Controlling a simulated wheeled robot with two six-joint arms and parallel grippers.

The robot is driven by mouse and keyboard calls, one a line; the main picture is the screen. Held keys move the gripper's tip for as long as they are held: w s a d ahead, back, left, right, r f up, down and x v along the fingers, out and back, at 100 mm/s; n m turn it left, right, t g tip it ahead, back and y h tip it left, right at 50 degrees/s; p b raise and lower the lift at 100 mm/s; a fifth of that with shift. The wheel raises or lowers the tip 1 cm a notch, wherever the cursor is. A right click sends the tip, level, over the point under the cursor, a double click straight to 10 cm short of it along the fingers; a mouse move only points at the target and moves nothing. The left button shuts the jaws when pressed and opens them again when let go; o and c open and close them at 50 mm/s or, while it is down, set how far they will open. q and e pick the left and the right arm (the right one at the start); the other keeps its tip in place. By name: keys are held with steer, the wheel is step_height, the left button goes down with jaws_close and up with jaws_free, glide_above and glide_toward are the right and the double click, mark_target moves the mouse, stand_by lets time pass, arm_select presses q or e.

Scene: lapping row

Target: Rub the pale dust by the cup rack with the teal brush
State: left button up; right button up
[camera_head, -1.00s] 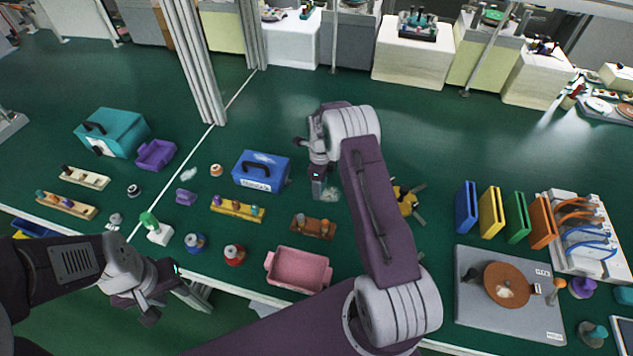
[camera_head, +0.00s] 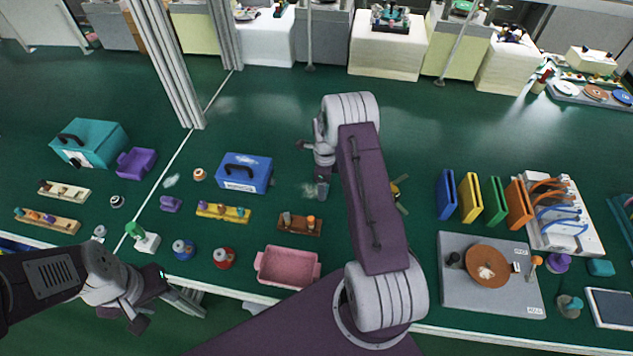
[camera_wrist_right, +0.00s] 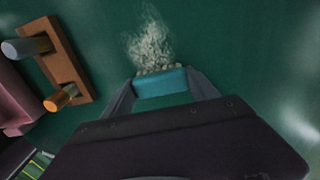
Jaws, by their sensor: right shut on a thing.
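The pale dust (camera_head: 308,190) lies on the green surface behind the brown cup rack (camera_head: 288,231), right of the blue case. In the right wrist view the dust (camera_wrist_right: 150,45) is a speckled patch just beyond the brush, and the rack (camera_wrist_right: 66,62) stands at left. My right gripper (camera_wrist_right: 160,92) is shut on the teal brush (camera_wrist_right: 162,84). Its pale bristles are at the dust's near edge; I cannot tell if they touch the surface. In the head view my right gripper (camera_head: 322,182) is just right of the dust. My left gripper (camera_head: 165,310) is open and empty at the front left.
A blue case (camera_head: 245,173), yellow rack (camera_head: 223,212) and pink tray (camera_head: 287,268) are near the dust. Another pale patch (camera_head: 171,181) lies farther left. Coloured upright plates (camera_head: 470,197) and a grey plate with a brown disc (camera_head: 450,295) are at right. Behind the dust is clear.

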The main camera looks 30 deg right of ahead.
mark_target(293, 190)
steer(key=shift+s+a+r+p, duration=0.1)
steer(key=shift+s+a+p, duration=0.35)
steer(key=shift+s, duration=0.2)
steer(key=shift+w+a+f+b, duration=0.2)
steer(key=shift+w+a+b, duration=0.15)
steer(key=shift+w+a, duration=0.7)
steer(key=shift+w+a+r, duration=0.1)
steer(key=shift+w+a, duration=0.55)
steer(key=shift+a, duration=0.2)
steer(key=shift+w+a, duration=0.65)
steer(key=shift+a, duration=0.2)
steer(key=shift+w+a+b, duration=0.6)
steer(key=shift+w+a, duration=0.15)
steer(key=shift+a, duration=0.1)
steer(key=shift+w+a, duration=0.4)
steer(key=shift+a, duration=0.1)
steer(key=shift+r, duration=0.1)
